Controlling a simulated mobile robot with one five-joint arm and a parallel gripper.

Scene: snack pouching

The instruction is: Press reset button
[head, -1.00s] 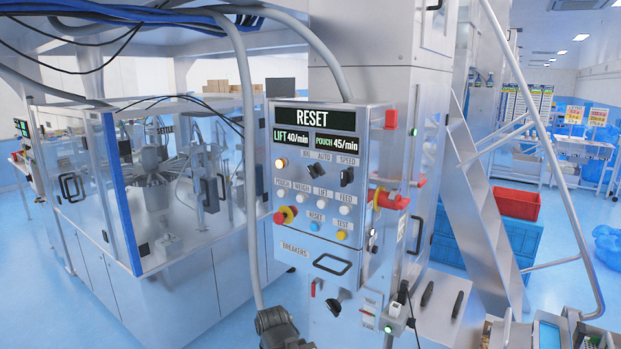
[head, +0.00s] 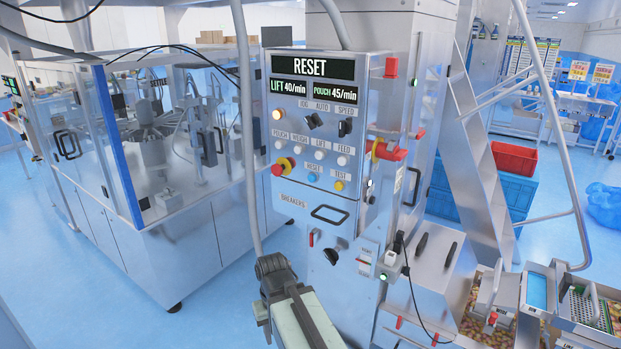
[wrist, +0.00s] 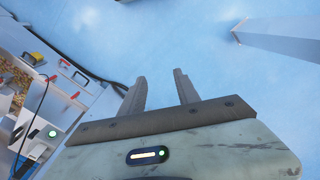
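The reset button (head: 312,178) is a small blue round button low on the metal control panel (head: 268,196), under a RESET label. A yellow TEST button (head: 339,186) is to its right and a red emergency stop knob (head: 283,165) to its left. The panel's display (head: 310,66) reads RESET. My gripper (wrist: 160,76) shows in the wrist view with its two fingers apart and nothing between them. The floor lies beyond them. In the head view my arm is at the bottom, below and left of the panel. The fingers are not visible there, and the button is unobstructed.
A grey hose (head: 244,130) runs down along the panel's left side. A red-handled switch (head: 388,150) sticks out on its right. A glass-walled machine (head: 180,232) is at left. Blue floor is free at lower left.

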